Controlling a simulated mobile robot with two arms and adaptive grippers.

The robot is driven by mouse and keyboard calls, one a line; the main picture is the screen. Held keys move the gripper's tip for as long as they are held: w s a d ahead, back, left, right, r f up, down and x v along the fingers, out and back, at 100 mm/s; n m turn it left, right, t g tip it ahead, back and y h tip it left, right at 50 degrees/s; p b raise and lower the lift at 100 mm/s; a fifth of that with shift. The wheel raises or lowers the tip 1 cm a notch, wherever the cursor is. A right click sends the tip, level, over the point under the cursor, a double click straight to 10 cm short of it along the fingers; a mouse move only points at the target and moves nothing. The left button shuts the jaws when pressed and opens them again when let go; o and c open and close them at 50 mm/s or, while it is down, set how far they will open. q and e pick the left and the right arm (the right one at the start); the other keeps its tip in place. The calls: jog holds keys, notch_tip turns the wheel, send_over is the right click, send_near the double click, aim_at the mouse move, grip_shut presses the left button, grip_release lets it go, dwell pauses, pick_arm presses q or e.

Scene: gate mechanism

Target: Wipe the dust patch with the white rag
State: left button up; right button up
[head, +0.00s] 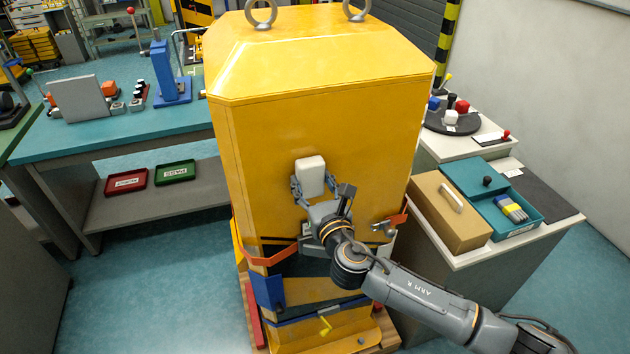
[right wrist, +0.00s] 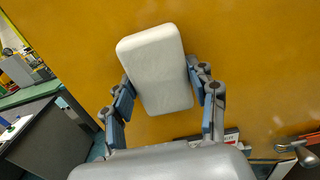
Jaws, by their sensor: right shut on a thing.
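The white rag (head: 311,176), a white block with rounded corners, is at the front face of the yellow machine housing (head: 320,120). My right gripper (head: 312,188) is shut on the rag, its fingers on either side. In the right wrist view the rag (right wrist: 155,68) sits between the two blue-padded fingers (right wrist: 165,98), tilted, in front of the yellow panel (right wrist: 240,50). I cannot tell whether the rag touches the panel. No dust patch stands out on the yellow surface; the part behind the rag is hidden. My left gripper is not in view.
An orange-red bracket (head: 270,256) and a red handle (head: 392,220) stick out below the rag. A side table (head: 535,235) with a cardboard box (head: 436,212) and a teal tray (head: 520,226) stands at right. A teal workbench (head: 110,135) stands at left. The upper yellow face is clear.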

jog(key=shift+p+v, duration=0.45)
jog(key=shift+v, duration=0.35)
jog(key=v, duration=0.2)
jog(key=shift+s+d+p, duration=0.15)
jog(key=shift+s+p, duration=0.15)
jog(key=shift+s, duration=0.1)
jog(key=shift+s+d+f, duration=0.1)
jog(key=shift+s+d, duration=0.1)
jog(key=shift+s, duration=0.3)
jog(key=v, duration=0.3)
